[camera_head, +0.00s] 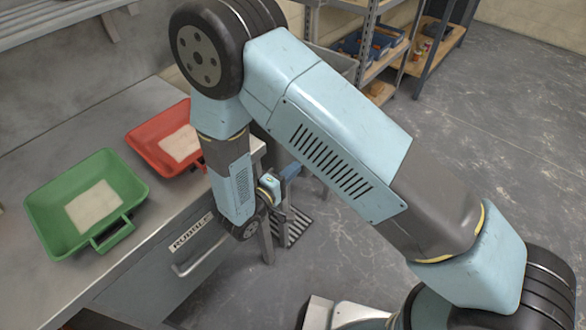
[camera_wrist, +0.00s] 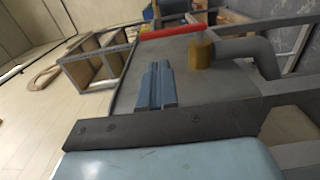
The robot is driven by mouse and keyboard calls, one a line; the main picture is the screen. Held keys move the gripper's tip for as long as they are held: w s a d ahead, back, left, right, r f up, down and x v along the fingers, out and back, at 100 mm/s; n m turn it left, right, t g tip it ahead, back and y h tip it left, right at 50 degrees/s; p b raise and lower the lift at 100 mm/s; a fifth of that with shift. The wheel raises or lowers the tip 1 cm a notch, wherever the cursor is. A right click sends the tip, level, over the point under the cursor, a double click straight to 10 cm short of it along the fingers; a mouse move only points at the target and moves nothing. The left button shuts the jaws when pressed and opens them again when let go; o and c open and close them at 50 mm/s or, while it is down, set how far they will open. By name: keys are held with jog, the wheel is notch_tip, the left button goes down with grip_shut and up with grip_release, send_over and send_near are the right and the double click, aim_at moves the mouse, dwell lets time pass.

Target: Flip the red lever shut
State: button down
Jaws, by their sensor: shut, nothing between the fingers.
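In the wrist view a red bar (camera_wrist: 178,32) lies across the far edge of a grey surface. It looks like the red lever, but I cannot be sure. A brass-coloured cylinder (camera_wrist: 201,55) with a thick grey pipe stands close below its right end. My gripper (camera_wrist: 157,68) is shut and empty, its blue fingers together. It is apart from the red bar in the picture, below and left of it. In the head view my gripper (camera_head: 291,171) shows beyond the bench's right end, partly behind my arm. I cannot make out the lever there.
A green tub (camera_head: 48,237) and a red tub (camera_head: 144,127), each holding a pale slab, sit on the grey bench (camera_head: 140,236). A drawer with a handle (camera_head: 200,258) is below. Shelving (camera_head: 368,45) stands behind. Open floor (camera_head: 490,110) lies to the right.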

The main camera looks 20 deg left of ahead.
jog(key=x, duration=1.1)
jog(key=shift+w+a+r, duration=0.1)
jog(key=shift+w, duration=0.1)
